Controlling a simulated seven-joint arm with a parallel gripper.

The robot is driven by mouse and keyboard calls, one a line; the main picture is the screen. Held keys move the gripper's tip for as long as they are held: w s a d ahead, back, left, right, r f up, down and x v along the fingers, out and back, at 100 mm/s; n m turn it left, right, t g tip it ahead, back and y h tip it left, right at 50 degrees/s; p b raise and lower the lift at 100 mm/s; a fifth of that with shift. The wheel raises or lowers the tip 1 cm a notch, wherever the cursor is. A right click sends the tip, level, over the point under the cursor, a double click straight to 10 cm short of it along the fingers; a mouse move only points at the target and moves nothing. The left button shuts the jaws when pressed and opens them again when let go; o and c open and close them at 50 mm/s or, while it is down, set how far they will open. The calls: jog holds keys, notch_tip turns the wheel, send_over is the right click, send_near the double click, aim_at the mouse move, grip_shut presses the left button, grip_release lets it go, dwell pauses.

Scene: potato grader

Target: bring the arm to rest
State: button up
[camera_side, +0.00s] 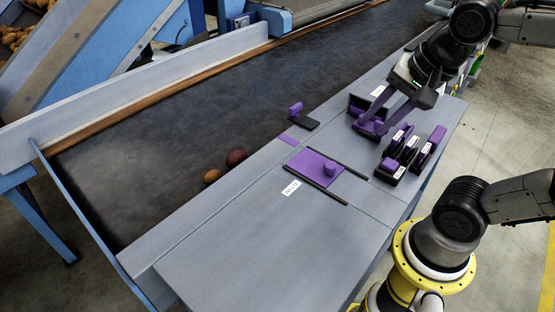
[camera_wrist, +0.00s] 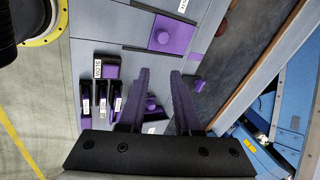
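My gripper (camera_side: 378,122) is over the right part of the grey side table, by a black-edged holder (camera_side: 357,103) with purple inside. Its two dark purple fingers are apart in the wrist view (camera_wrist: 163,72). A purple knob (camera_wrist: 151,105) shows between the fingers, farther below; I see no finger closed on it. Whether the fingertips touch the holder cannot be told from the side view.
Black and purple labelled blocks (camera_side: 402,152) stand beside the gripper. A purple plate with a knob (camera_side: 314,167) lies between two black rails. Two potatoes (camera_side: 236,157) lie on the dark belt (camera_side: 200,110). A purple-and-black piece (camera_side: 298,118) sits at the belt's edge.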

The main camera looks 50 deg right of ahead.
jog(key=s+n, duration=0.1)
jog(key=n, duration=0.4)
jog(key=s+a+f+n, duration=0.1)
jog(key=n, duration=0.4)
jog(key=s+f+n, duration=0.1)
jog(key=n, duration=0.4)
jog(key=shift+s+a+n+t, duration=0.15)
jog(key=shift+a+n+t, duration=0.05)
jog(key=shift+n+t, duration=0.1)
